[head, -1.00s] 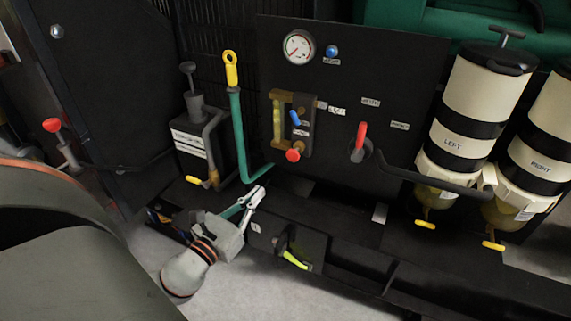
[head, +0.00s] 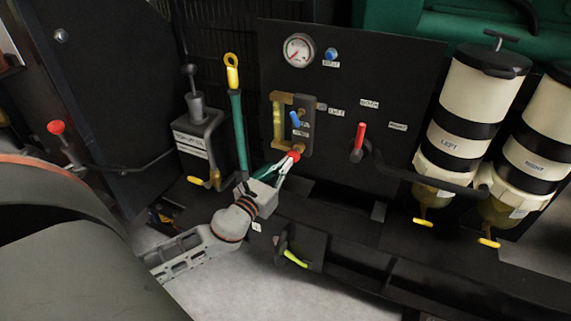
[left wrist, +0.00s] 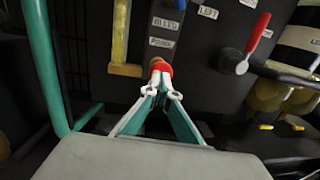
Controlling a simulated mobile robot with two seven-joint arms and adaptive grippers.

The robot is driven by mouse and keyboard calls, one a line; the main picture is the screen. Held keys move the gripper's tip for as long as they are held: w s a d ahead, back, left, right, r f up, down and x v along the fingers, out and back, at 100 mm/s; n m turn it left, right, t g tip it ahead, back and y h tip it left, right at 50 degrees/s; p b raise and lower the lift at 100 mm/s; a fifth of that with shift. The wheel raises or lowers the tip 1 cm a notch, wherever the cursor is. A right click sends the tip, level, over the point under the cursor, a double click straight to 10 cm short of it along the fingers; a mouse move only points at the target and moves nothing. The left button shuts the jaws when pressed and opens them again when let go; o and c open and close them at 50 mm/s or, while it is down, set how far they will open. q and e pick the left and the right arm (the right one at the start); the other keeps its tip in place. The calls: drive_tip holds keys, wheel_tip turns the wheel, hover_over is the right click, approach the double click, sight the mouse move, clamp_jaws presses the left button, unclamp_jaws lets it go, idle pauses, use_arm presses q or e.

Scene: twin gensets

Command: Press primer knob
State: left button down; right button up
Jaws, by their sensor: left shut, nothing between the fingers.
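The primer knob, a red round knob (head: 297,154), sits at the lower end of a brass fitting (head: 278,125) on the black panel. A small, blurred label is just above it. In the left wrist view the red knob (left wrist: 160,67) is straight ahead of the fingertips. My left gripper (head: 287,161) is shut and empty. Its tips (left wrist: 163,92) are right at the knob's front and seem to touch it, though exact contact is hard to tell. The fingers partly cover the knob's lower side. My right gripper is not in view.
A red-handled valve (head: 359,137) is to the right. A green pipe with a yellow top (head: 239,125) stands close to the left. A yellow-green handle (head: 294,259) is below. Two cream filters (head: 478,100) stand at right.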

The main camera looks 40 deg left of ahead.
use_arm(q)
drive_tip(key=shift+w, duration=0.25)
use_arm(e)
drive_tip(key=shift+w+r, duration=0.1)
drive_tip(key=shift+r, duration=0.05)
use_arm(q)
drive_tip(key=shift+w, duration=0.1)
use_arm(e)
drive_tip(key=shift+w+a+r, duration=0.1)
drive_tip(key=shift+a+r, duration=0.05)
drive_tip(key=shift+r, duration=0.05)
